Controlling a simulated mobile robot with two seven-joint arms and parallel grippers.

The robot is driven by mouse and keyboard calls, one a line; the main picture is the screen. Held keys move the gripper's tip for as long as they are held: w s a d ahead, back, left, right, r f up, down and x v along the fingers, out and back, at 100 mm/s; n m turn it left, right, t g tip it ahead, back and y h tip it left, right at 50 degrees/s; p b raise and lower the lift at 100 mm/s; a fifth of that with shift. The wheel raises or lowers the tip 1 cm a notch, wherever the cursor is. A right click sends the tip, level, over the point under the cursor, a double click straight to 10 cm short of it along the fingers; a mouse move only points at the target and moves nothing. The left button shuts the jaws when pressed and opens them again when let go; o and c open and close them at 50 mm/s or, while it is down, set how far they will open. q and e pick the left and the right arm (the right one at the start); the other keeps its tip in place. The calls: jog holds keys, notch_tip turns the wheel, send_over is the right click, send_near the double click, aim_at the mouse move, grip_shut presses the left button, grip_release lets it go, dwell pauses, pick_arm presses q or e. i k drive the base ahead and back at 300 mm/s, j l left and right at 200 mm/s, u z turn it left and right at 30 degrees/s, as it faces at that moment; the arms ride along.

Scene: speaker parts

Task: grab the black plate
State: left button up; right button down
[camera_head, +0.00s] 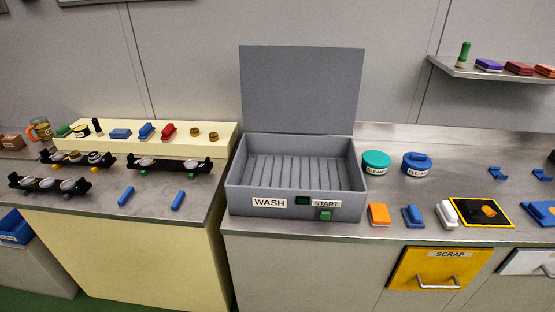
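A flat black plate (463,208) with a yellow border lies on the right counter, near its front edge. An orange-yellow patch or piece shows in its middle; I cannot tell whether it lies on top or is printed. A white block (446,214) is close to its left side. On the left counter are long black holders with round parts: a rear left one (107,160), a rear right one (198,170) and a front one (22,182). Neither of my grippers is in view.
An open grey wash box (347,204) with a raised lid stands mid-counter. Blue (413,216) and orange (379,215) blocks, and green (376,159) and blue (417,161) round containers, stand between it and the plate. A blue item (538,217) lies at the plate's right.

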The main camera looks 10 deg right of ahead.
aim_at(482, 210)
jog(key=z, duration=1.8)
jog(key=i+l+u, duration=0.1)
jog(key=u, duration=0.3)
jog(key=i+l+u, duration=0.1)
jog(key=u, duration=0.3)
jog(key=i+l+u, duration=0.1)
jog(key=l+u, duration=0.15)
jog(key=u, duration=0.2)
jog(key=i+l+u, duration=0.2)
jog(key=l, duration=0.2)
jog(key=l+u, duration=0.2)
jog(key=l, duration=0.2)
jog(key=l+u, duration=0.1)
jog(key=l, duration=0.75)
jog(key=i+l, duration=0.1)
jog(key=l, duration=0.75)
jog(key=i+u, duration=0.05)
